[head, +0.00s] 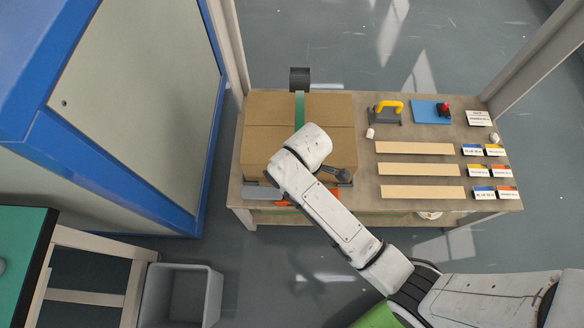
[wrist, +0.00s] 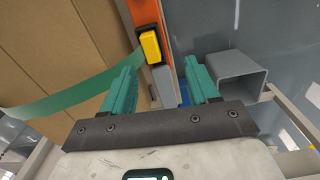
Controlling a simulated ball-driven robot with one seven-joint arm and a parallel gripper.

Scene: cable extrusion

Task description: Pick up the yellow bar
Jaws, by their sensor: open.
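In the wrist view a short yellow block (wrist: 150,46) in a black surround sits on an orange and grey piece (wrist: 144,12); it is the most bar-like yellow thing I see. It lies just beyond my gripper (wrist: 162,75), whose two teal fingers are apart with nothing held between them. In the head view my arm covers the gripper and I cannot make out this yellow block. A curved yellow handle (head: 391,106) on a grey device stands at the back of the bench.
A cardboard box (head: 270,135) with a green tape strip (head: 299,106) fills the bench's left part. Three pale strips (head: 420,170) and several label cards lie right. A blue plate (head: 428,111) is behind. A grey bin (head: 180,295) stands on the floor. A grey hollow profile (wrist: 230,74) is near my right finger.

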